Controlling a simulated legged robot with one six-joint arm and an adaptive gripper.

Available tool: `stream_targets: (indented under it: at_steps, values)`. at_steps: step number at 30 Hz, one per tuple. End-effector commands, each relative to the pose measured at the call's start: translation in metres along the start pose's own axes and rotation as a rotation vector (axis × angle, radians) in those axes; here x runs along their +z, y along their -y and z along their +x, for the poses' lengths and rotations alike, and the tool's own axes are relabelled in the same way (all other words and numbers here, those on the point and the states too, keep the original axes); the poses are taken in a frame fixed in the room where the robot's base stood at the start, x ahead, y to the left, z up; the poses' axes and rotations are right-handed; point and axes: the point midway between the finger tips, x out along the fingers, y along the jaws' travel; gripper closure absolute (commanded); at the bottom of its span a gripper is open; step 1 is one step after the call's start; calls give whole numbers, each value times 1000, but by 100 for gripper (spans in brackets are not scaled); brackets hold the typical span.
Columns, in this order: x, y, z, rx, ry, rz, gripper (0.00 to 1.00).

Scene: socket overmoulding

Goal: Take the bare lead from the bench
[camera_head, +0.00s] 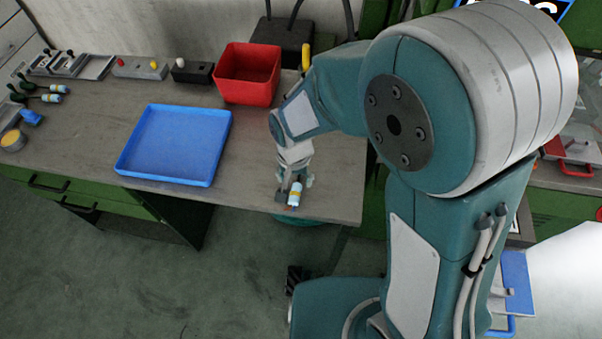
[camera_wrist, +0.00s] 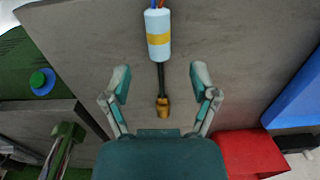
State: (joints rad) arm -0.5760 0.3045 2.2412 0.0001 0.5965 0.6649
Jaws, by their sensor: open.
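The bare lead lies on the bench (camera_head: 90,118) near its right front corner. Its white-and-pale-blue cylinder with a yellow band (camera_wrist: 158,35) shows at the top of the wrist view, with a dark stem running to a brass-coloured tip (camera_wrist: 162,106). In the head view its cylinder (camera_head: 295,194) shows beside my gripper (camera_head: 290,182). In the wrist view my gripper (camera_wrist: 160,80) is open, with one finger on each side of the dark stem and clear space between. Nothing is held. How high the fingers are above the bench is hard to tell.
An empty blue tray (camera_head: 175,145) lies left of my gripper. A red bin (camera_head: 248,73) and small fixtures (camera_head: 140,68) stand along the back. Two similar parts with dark green ends (camera_head: 38,91) lie at far left. The bench's front edge is close to the lead.

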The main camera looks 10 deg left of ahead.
Motion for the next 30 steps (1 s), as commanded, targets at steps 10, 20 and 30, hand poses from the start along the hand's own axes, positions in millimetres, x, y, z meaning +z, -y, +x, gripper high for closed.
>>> stream_targets:
  at_steps: [10,20,30]
  values:
    - [2,-5,44,2,3,-1,24]
    - [1,-5,54,-2,-1,-1,24]
    - [1,-4,55,0,0,-1,100]
